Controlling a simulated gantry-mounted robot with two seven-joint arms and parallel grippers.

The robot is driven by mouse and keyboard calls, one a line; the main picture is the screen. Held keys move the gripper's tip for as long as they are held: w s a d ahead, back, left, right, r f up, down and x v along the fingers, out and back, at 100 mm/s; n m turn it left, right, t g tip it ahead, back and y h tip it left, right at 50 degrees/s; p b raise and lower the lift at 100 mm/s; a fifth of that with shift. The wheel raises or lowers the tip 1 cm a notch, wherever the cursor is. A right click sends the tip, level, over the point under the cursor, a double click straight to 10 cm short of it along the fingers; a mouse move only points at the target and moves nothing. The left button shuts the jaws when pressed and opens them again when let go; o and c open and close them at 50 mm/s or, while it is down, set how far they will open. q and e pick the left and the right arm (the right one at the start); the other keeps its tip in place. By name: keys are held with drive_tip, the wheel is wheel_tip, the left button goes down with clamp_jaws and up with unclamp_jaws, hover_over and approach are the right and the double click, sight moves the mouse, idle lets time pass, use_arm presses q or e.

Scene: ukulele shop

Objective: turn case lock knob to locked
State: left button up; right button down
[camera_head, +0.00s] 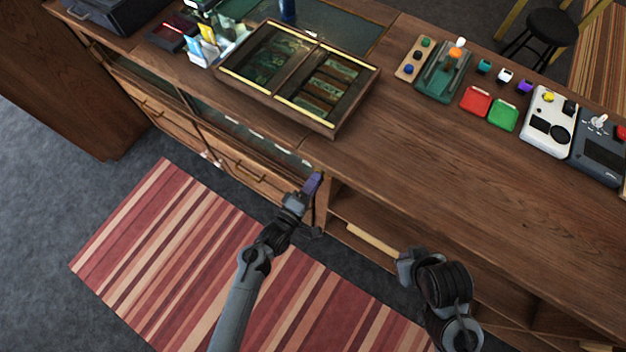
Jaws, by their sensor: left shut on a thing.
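My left gripper (312,188) is at the front of the wooden counter, by the upright at the right end of the glass-fronted display case (250,136). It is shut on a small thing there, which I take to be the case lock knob. The fingers largely hide it, so its turn angle cannot be read. A purple piece shows at the fingertips; I cannot tell whether it is part of the gripper or the knob. My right gripper (408,264) is in front of the open shelves, apart from the left one. Its fingers cannot be made out clearly.
On the counter top (400,150) are a framed glass box (335,128), a green device with an orange knob (442,78), red (475,100) and green (503,115) pads, and a white control box (548,120). A striped rug (160,235) covers the floor in front.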

idle(0.4)
use_arm(q)
drive_tip(key=o, duration=1)
drive_tip(key=p+v, duration=0.1)
drive_tip(key=v, duration=0.9)
drive_tip(key=shift+s+a, duration=0.2)
drive_tip(key=shift+s, duration=0.15)
